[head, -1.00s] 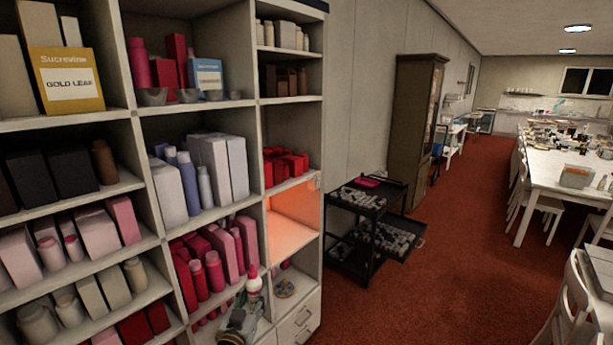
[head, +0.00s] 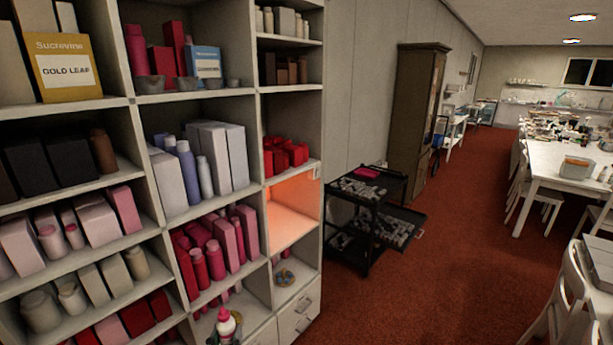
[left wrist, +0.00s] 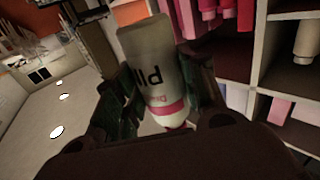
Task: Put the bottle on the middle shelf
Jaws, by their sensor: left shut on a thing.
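The bottle (head: 226,324) is pale with a pink band and a pink-red cap. It shows at the bottom edge of the head view, in front of the shelf unit. My left gripper (head: 222,339) is shut on it, mostly cut off by the frame. In the left wrist view the bottle (left wrist: 150,62) stands between the two fingers of the gripper (left wrist: 158,98), cap end toward the palm. An orange-lit shelf compartment (head: 292,225) in the right column is empty; it lies above and right of the bottle. My right gripper is out of view.
The shelf unit (head: 250,192) holds boxes and bottles in most compartments. Red items (head: 284,155) fill the compartment above the lit one; a small round item (head: 284,277) lies below it. A black cart (head: 370,215) stands right of the unit, with open red floor beyond.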

